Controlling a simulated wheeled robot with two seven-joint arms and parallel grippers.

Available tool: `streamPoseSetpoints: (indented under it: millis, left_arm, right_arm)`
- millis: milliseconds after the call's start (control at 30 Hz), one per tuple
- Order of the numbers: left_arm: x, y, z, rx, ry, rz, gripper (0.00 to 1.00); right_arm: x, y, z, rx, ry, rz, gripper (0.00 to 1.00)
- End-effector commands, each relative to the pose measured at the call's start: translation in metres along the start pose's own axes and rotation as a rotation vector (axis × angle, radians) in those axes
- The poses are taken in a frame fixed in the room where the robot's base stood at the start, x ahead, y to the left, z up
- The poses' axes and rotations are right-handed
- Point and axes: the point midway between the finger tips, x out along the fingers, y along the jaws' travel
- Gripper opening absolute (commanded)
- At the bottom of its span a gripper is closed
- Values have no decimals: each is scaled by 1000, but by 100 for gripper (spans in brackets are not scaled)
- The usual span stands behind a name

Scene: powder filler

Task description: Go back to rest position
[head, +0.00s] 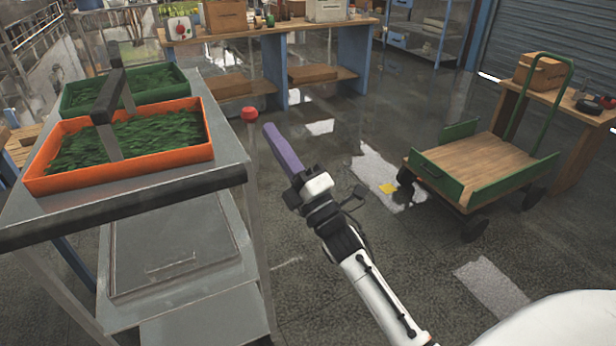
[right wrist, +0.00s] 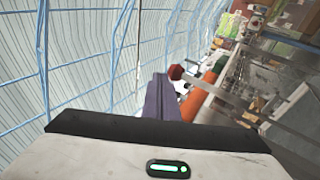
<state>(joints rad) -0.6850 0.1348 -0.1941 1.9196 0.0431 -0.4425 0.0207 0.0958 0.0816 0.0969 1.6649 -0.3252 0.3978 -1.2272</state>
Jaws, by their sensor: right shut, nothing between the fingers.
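My right gripper (head: 284,150) is in the middle of the head view, its purple fingers pointing up and left. It is shut and empty, over open floor to the right of the metal table. In the right wrist view its purple fingers (right wrist: 160,103) are together. A red knob (head: 249,114) shows just left of the fingertips, and also in the right wrist view (right wrist: 175,72); I cannot tell whether they touch. My left gripper is not in view.
The metal table (head: 195,190) at left bears an orange tray (head: 120,179) and a green tray (head: 72,98), both with green leaves. A wooden cart (head: 480,168) with green ends stands at right. A workbench (head: 280,28) stands behind.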

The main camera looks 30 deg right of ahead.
Motion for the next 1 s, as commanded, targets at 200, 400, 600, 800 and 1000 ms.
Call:
streamPoseSetpoints:
  millis: [200,400,600,800,1000]
  left_arm:
    - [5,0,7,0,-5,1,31]
    - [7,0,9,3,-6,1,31]
    - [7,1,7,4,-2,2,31]
    - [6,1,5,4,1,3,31]
    - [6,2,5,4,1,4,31]
  right_arm:
    - [-52,17,0,0,1,-4,0]
    - [-82,29,0,0,1,-4,0]
    - [-93,34,1,1,1,-3,0]
    - [-97,27,-1,36,-1,-29,0]
    - [-149,-48,-25,427,-76,-319,0]
